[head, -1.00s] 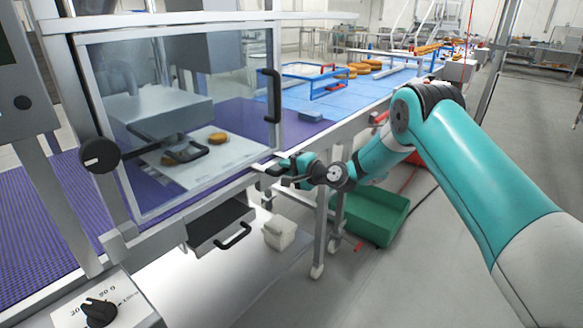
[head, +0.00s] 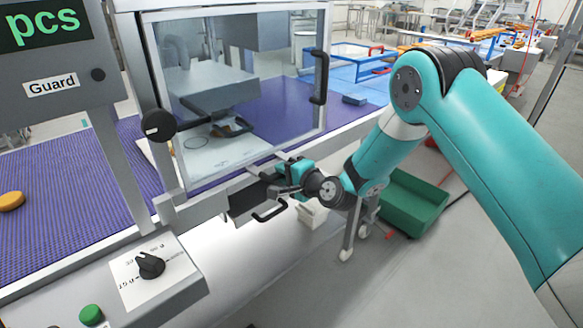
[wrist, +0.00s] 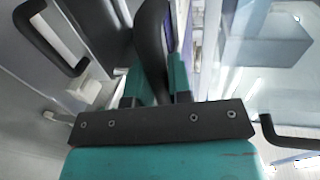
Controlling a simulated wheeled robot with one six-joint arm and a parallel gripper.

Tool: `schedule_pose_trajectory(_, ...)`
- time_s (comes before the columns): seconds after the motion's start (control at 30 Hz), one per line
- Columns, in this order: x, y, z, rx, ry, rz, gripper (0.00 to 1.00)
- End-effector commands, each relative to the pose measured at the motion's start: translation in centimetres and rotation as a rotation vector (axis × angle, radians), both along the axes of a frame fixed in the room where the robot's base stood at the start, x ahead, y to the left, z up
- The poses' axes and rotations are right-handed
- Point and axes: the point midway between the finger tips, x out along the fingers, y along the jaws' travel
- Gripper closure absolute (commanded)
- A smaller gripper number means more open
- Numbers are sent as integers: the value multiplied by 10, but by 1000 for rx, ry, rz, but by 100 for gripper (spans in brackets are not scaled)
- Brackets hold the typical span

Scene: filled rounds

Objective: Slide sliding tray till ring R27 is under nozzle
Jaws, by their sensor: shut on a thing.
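The sliding tray (head: 215,161) is a pale plate behind the clear guard door, partly veiled by the pane. A thin ring outline (head: 197,143) shows on it; no R27 label is readable. A brown round piece (head: 229,130) lies farther back on the tray, partly hidden by a dark part. The grey housing (head: 200,84) hangs above; I cannot make out the nozzle tip. My gripper (head: 266,173) is at the door's lower edge, right of the tray. In the wrist view my gripper (wrist: 158,86) is shut on a dark curved handle (wrist: 151,42).
A drawer handle (head: 270,211) sits just below my gripper. A green crate (head: 412,205) stands on the floor at right. A control panel with a dial (head: 150,264) is at front left.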

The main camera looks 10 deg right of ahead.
Motion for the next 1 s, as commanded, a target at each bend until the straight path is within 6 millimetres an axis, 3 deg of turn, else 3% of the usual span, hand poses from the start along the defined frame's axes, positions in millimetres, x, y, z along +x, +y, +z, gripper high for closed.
schedule_pose_trajectory(0.37,-4,6,-1,0,4,8,100)
schedule_pose_trajectory(0.4,-4,7,-1,0,5,9,77)
schedule_pose_trajectory(0.5,-4,7,-1,1,4,9,56)
schedule_pose_trajectory(0.83,-4,2,-1,0,3,3,56)
schedule_pose_trajectory(1.0,-21,-11,2,1,5,2,56)
